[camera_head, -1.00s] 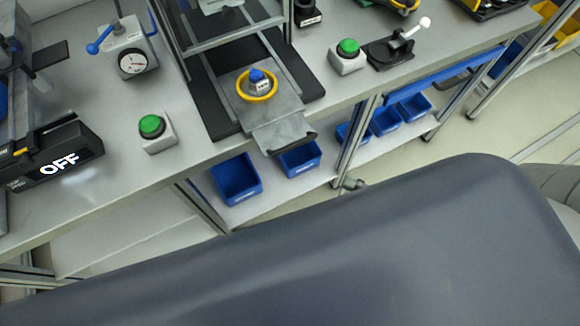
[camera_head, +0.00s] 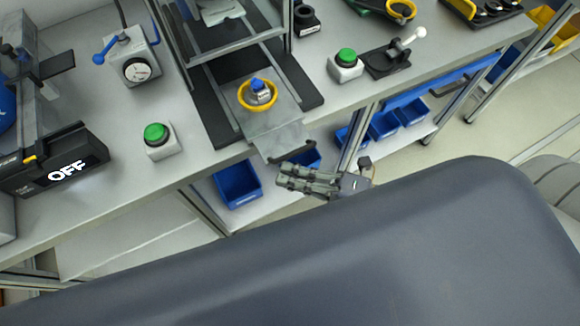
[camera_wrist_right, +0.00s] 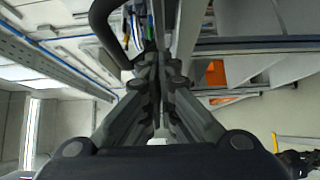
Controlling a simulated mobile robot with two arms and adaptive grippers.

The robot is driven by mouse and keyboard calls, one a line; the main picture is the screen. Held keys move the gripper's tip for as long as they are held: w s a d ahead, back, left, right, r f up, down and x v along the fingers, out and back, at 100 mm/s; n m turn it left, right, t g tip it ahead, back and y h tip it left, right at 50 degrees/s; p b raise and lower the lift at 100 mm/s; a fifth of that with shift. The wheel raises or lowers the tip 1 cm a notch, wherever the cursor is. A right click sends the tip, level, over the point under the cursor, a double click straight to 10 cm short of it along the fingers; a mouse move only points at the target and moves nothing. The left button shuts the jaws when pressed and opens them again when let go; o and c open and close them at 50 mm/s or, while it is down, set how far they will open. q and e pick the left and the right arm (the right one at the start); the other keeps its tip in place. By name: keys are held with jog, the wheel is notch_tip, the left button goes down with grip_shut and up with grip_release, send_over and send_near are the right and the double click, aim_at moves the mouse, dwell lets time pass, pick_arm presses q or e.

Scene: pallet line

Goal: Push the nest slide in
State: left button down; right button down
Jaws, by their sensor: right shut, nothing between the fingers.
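The nest slide (camera_head: 270,128) is a grey metal plate pulled out over the table's front edge, with a dark handle lip at its front end. A yellow ring nest (camera_head: 244,93) on it holds a blue-topped white part (camera_head: 260,88). My right gripper (camera_head: 280,176) is shut and empty just in front of and below the slide's front lip; whether it touches the lip I cannot tell. In the right wrist view its fingers (camera_wrist_right: 158,75) are closed together, with a dark curved bar (camera_wrist_right: 102,30) near them. My left gripper is not in view.
Green push buttons (camera_head: 157,136) (camera_head: 346,60) stand left and right of the slide. A gauge box (camera_head: 134,62) and a box reading OFF (camera_head: 60,165) are at left. A metal frame (camera_head: 238,42) stands over the slide's rail. Blue bins (camera_head: 238,186) sit on the lower shelf.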

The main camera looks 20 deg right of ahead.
aim_at(280, 154)
jog(key=shift+w, duration=0.4)
jog(key=w, duration=0.5)
jog(key=shift+a+p, duration=0.4)
jog(key=shift+s+d+f, duration=0.1)
jog(key=shift+s, duration=0.05)
